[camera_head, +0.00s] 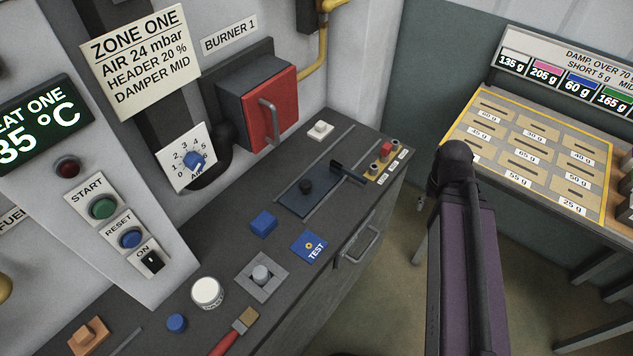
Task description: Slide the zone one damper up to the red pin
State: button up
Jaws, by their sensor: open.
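The damper slide is a dark blue plate (322,195) with a black knob (306,186), set in a long slot on the dark bench top. A black pointer bar (348,172) lies at the plate's right end, short of a brass strip with small labels. The zone one sign (140,60) above reads "DAMPER MID". My purple arm link (468,260) rises at the right, apart from the slide. My gripper is out of view.
A red burner box (270,108) with a handle stands behind the slide. A blue block (264,223), a blue TEST plate (308,246), a white jar (207,291) and a brush (235,331) lie nearer. A yellow-edged weight tray (535,150) is at the right.

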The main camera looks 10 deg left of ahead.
aim_at(301, 199)
jog(key=z, duration=0.15)
jog(key=k, duration=1.55)
jog(key=u, duration=0.4)
jog(key=i, duration=1)
jog(key=u, duration=0.05)
